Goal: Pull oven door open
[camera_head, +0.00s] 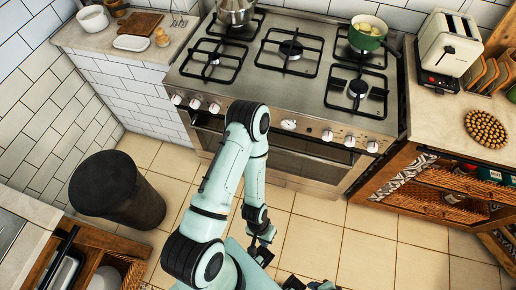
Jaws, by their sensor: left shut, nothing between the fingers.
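The oven (300,165) stands below the hob and its row of knobs. Its dark front door looks shut, and my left arm covers part of it. My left arm bends in front of the oven, with its elbow near the knobs and its forearm hanging down. My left gripper (262,256) is shut and empty above the tiled floor, low in the picture and apart from the oven door. Dark and pale green parts at the bottom edge look like my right gripper (305,284), mostly cut off; its fingers cannot be made out.
A dark round bin (117,190) stands on the floor at the left. A wooden shelf unit (440,190) with baskets stands right of the oven. A green pot (366,33) and a steel pot (236,10) sit on the hob. Tiled floor in front of the oven is clear.

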